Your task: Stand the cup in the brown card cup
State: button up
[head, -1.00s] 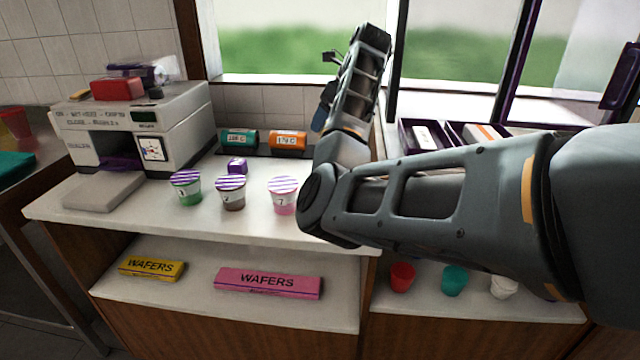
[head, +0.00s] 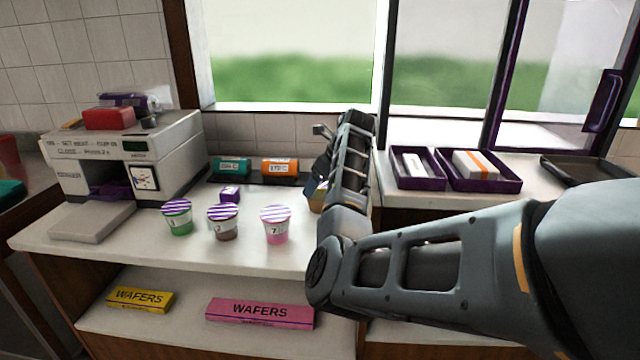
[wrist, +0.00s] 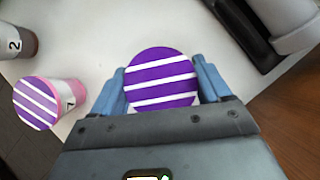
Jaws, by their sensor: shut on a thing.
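My gripper (wrist: 158,68) is shut on a cup in the wrist view, one blue finger on each side. The cup's round purple-and-white striped lid (wrist: 162,82) faces the camera. The lid hides the cup's sides and whatever is beneath it. In the head view my forearm covers most of the gripper. A small tan-brown patch (head: 316,195) shows beside my forearm, just right of the pink cup; I cannot tell whether it is the brown card cup or the held cup. No other brown card cup shows clearly.
Three striped-lid cups stand on the counter: green (head: 178,218), brown (head: 223,224) and pink (head: 275,226). A white machine (head: 130,160) stands left. Purple trays (head: 418,184) lie right. Wafer boxes (head: 260,312) are on the shelf below.

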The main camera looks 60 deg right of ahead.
jog(key=shift+f, duration=0.35)
jog(key=shift+f, duration=0.25)
jog(key=o, duration=0.8)
jog(key=shift+s+f, duration=0.1)
jog(key=o, duration=0.4)
jog(key=shift+f, duration=0.2)
jog(key=shift+r, duration=0.3)
jog(key=v, duration=1.3)
jog(key=shift+w+r, duration=0.2)
jog(key=shift+w, duration=0.1)
